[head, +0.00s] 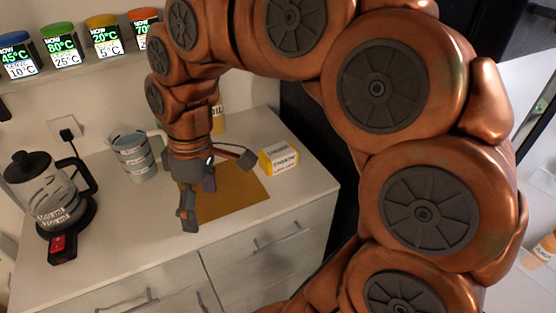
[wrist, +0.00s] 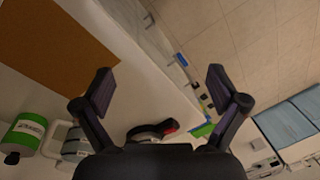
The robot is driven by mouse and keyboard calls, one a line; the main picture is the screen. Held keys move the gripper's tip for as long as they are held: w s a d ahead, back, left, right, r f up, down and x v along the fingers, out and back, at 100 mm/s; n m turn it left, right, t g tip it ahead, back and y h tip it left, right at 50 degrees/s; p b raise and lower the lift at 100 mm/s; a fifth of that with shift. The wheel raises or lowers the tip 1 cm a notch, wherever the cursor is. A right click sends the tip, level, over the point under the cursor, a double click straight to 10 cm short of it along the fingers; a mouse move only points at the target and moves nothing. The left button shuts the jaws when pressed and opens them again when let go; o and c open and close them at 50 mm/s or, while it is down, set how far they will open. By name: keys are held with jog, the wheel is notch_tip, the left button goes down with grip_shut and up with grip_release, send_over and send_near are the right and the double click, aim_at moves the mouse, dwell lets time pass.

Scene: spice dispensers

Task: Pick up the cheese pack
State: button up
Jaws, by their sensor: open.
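The cheese pack (head: 279,157) is a small yellow and white box with dark print. In the head view it rests on the counter at the right corner of a brown board (head: 236,199). My gripper (head: 217,190) is above the board, to the left of the pack and apart from it. Its fingers are spread wide with nothing between them. In the wrist view the open gripper (wrist: 160,90) points past the counter's edge towards the floor. The brown board (wrist: 48,40) shows at upper left there. The pack does not show in the wrist view.
A glass kettle (head: 45,190) on a black base and a grey measuring jug (head: 133,158) stand left on the counter (head: 110,235). A bottle (head: 218,118) is partly hidden behind my arm. Spice dispensers (head: 60,45) line the shelf above. Drawers (head: 260,258) lie below the front edge.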

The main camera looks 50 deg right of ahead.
jog(key=w+d+r+n+y+b, duration=0.1)
jog(key=w+d+n, duration=0.2)
jog(key=w+d, duration=0.4)
jog(key=n+t+y+b, duration=0.2)
jog(key=n+b, duration=0.1)
jog(key=n, duration=0.2)
send_near(277, 151)
jog(key=x, duration=0.2)
jog(key=w+x, duration=0.1)
jog(key=x, duration=0.2)
jog(key=shift+w+a, duration=0.1)
jog(key=shift+a, duration=0.1)
jog(key=shift+d+f, duration=0.3)
jog(key=shift+x, duration=1.15)
jog(key=shift+s+a+f+p, duration=0.2)
jog(key=shift+a+f+p, duration=0.15)
jog(key=shift+f, duration=0.25)
jog(key=shift+s+a+f+p, duration=0.2)
jog(key=shift+a+f, duration=0.25)
jog(key=shift+f, duration=0.2)
jog(key=shift+x, duration=1.1)
jog(key=shift+d+f, duration=0.1)
